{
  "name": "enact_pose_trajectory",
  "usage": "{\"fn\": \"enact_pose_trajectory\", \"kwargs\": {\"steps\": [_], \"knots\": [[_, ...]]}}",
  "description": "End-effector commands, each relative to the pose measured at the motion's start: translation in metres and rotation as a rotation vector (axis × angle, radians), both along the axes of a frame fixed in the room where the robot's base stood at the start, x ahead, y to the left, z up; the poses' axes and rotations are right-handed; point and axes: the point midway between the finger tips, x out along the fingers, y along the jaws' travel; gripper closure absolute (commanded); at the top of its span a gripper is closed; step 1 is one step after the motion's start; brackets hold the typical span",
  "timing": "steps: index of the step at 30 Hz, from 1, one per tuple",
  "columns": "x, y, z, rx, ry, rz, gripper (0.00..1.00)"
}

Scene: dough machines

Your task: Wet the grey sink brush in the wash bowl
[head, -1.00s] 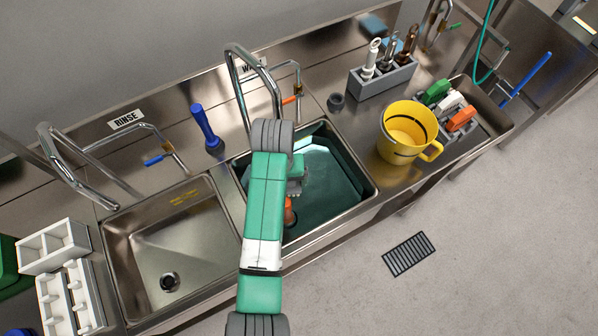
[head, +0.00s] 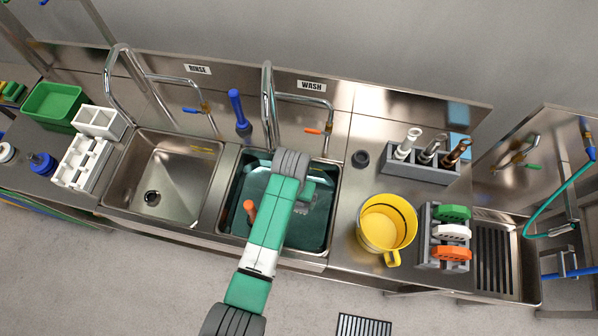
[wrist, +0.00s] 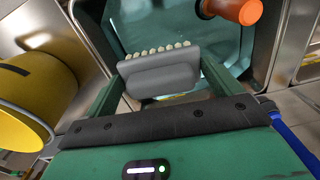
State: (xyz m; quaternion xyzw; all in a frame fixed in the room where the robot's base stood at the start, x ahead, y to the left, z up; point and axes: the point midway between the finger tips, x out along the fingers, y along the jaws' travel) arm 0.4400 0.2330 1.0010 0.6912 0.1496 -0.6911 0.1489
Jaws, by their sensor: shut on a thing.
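The grey sink brush (wrist: 165,82) is held between the two fingers of my gripper (wrist: 160,72) in the wrist view. A row of pale bristle tufts shows on its far edge, facing the basin. The wash bowl (head: 325,228) is the right basin under the WASH sign, with a teal interior. My gripper (head: 308,198) is over or inside this bowl, and the brush is mostly hidden by my arm in the head view. The bowl also fills the top of the wrist view (wrist: 130,22). I cannot tell whether the bristles touch water.
An orange-topped cylinder (head: 250,207) stands in the bowl, also close by in the wrist view (wrist: 247,11). The wash tap (head: 268,100) rises behind. A yellow jug (head: 388,222) and a rack of brushes (head: 428,240) stand right. The rinse basin (head: 180,175) at left is empty.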

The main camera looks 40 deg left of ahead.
Motion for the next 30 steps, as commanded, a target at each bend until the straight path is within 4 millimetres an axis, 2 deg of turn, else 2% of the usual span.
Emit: {"fn": "enact_pose_trajectory", "kwargs": {"steps": [6,30], "knots": [[0.0,0.0,-0.031,0.0,0.0,0.0,0.28],[0.001,-0.001,-0.123,-0.001,0.0,-0.001,0.28]]}}
